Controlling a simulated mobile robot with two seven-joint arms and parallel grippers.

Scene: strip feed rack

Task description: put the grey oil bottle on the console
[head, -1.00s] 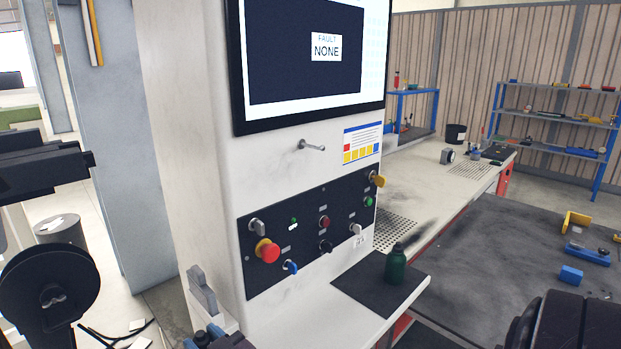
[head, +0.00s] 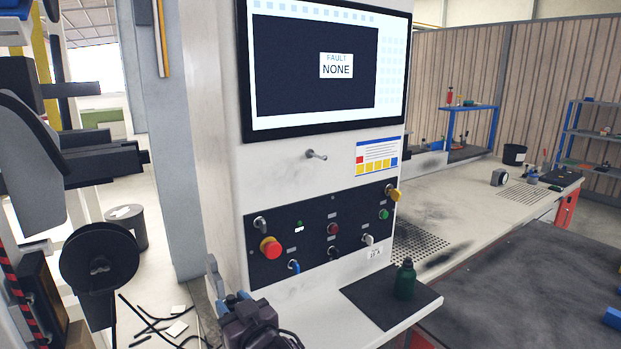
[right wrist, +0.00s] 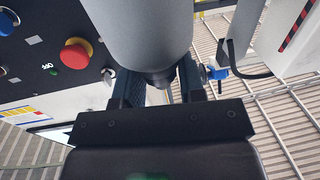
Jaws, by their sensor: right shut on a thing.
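The console (head: 330,205) is a tall white cabinet with a screen, a dark control panel and a low white shelf with a black mat (head: 375,305). A dark green bottle (head: 404,281) stands upright on this mat. My right gripper (head: 234,298) is low in the head view, in front of the console's lower left part. In the right wrist view, it is shut on the grey oil bottle (right wrist: 150,35), whose wide rounded body fills the top centre and hides the fingertips. I cannot make out the grey bottle clearly in the head view. My left gripper is not in view.
The red stop button (head: 270,247) and several knobs stick out above the shelf. A black reel (head: 98,268) and dark machine bars stand at the left, with loose strips on the floor. The mat has bare room beside the green bottle. A long bench (head: 460,210) runs behind right.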

